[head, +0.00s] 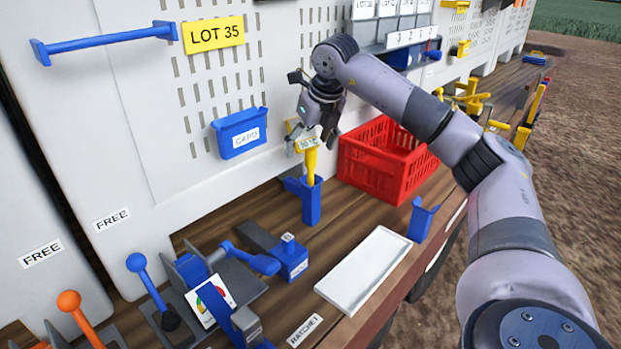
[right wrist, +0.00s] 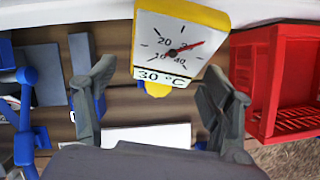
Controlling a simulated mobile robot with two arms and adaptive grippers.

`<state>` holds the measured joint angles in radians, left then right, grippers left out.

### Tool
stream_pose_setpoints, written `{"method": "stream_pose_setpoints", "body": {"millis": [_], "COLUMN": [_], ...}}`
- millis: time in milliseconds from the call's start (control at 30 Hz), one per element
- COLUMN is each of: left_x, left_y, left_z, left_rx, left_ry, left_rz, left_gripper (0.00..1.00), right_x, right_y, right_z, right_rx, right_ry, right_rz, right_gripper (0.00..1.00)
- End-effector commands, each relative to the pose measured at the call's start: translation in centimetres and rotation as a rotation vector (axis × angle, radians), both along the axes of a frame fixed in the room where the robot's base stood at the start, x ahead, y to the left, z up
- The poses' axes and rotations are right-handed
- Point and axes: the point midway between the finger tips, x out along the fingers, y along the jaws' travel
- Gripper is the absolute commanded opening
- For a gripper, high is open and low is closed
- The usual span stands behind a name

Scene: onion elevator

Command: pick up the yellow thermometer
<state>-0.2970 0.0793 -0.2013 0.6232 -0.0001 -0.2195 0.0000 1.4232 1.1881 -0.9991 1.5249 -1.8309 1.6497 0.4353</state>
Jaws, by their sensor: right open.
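The yellow thermometer (head: 311,166) stands upright in a blue holder (head: 311,202) on the wooden bench. Its lower end is hidden in the holder. In the right wrist view the thermometer (right wrist: 180,48) shows a white dial with a red needle and the label "30 °C". My right gripper (head: 313,140) is at the thermometer's head, partly covering it in the head view. In the right wrist view the right gripper (right wrist: 160,103) is open, with one finger on each side of the thermometer and gaps between. My left gripper is not in view.
A red crate (head: 378,183) stands close right of the holder. A white tray (head: 364,271) lies in front. Blue lever devices (head: 205,282) are at the front left. A blue "CARD" bin (head: 239,134) hangs on the panel (head: 170,130) behind.

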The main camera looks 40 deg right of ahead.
Motion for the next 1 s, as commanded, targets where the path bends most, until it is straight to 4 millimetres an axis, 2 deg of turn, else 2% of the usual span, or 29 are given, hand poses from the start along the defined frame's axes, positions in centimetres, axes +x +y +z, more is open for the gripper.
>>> {"method": "stream_pose_setpoints", "body": {"millis": [167,400,1000], "left_x": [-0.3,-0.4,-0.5], "left_y": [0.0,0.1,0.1], "left_z": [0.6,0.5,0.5], "left_rx": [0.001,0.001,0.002], "left_ry": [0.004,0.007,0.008], "left_rz": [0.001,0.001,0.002], "left_gripper": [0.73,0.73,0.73], "right_x": [0.7,0.7,0.7], "right_y": [-0.2,-0.2,-0.2], "right_z": [-1.5,-1.7,-1.6], "right_rx": [0.0,0.001,0.0], "right_ry": [0.0,-0.001,-0.002], "right_rz": [-0.002,-0.002,-0.001], "right_gripper": [0.75,0.74,0.34]}}
